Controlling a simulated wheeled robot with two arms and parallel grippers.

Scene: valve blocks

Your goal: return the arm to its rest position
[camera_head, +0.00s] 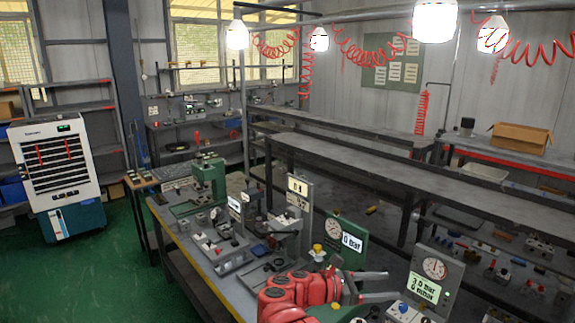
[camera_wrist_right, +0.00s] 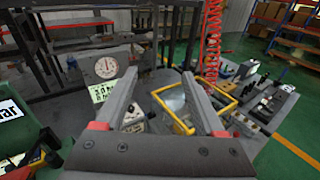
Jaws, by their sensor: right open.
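My right arm (camera_head: 300,296), red, reaches in from the bottom of the head view over the workbench. Its gripper (camera_head: 392,286) has two grey fingers spread apart, pointing right towards a grey gauge panel. In the right wrist view the gripper (camera_wrist_right: 161,76) is open and I see nothing held between its fingers. Beyond and below the fingers is a device with a yellow frame (camera_wrist_right: 180,108). My left gripper is not in the head view.
The grey gauge panel (camera_head: 436,268) and a green gauge panel (camera_head: 342,243) stand close to the gripper. A green press (camera_head: 208,180) and several fixtures line the workbench. Long grey tables (camera_head: 400,172) lie behind. The green floor (camera_head: 95,275) at left is clear.

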